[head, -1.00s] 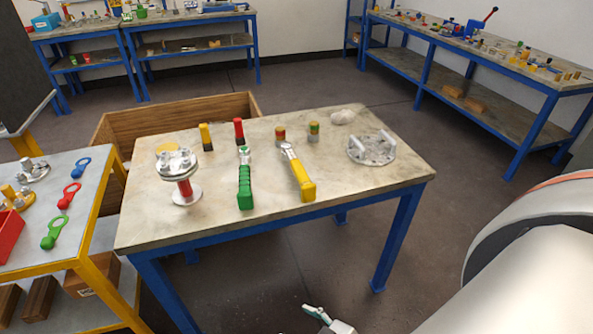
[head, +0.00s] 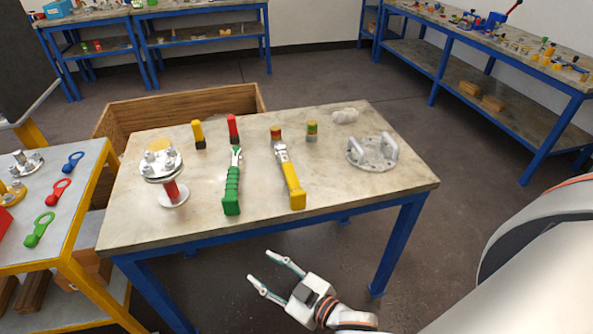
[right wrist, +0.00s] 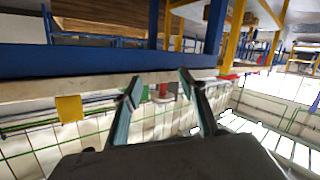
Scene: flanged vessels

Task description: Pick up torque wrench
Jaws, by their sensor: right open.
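Two wrench-like tools lie on the table (head: 215,235). One has a green handle (head: 231,190) and a metal head. The other has a yellow handle (head: 292,187) and a metal head pointing to the back. I cannot tell which is the torque wrench. My right gripper (head: 259,267) is open and empty, in front of the table's near edge and apart from both tools. Its two spread fingers also show in the right wrist view (right wrist: 160,78), with nothing between them. My left gripper is not in view.
A flanged vessel (head: 172,190) stands at the table's left. A flange with two handles (head: 372,152) lies at the right. Small red, yellow and green pieces stand behind the tools. A side table (head: 65,220) holds coloured ring tools. A wooden crate (head: 180,105) is behind.

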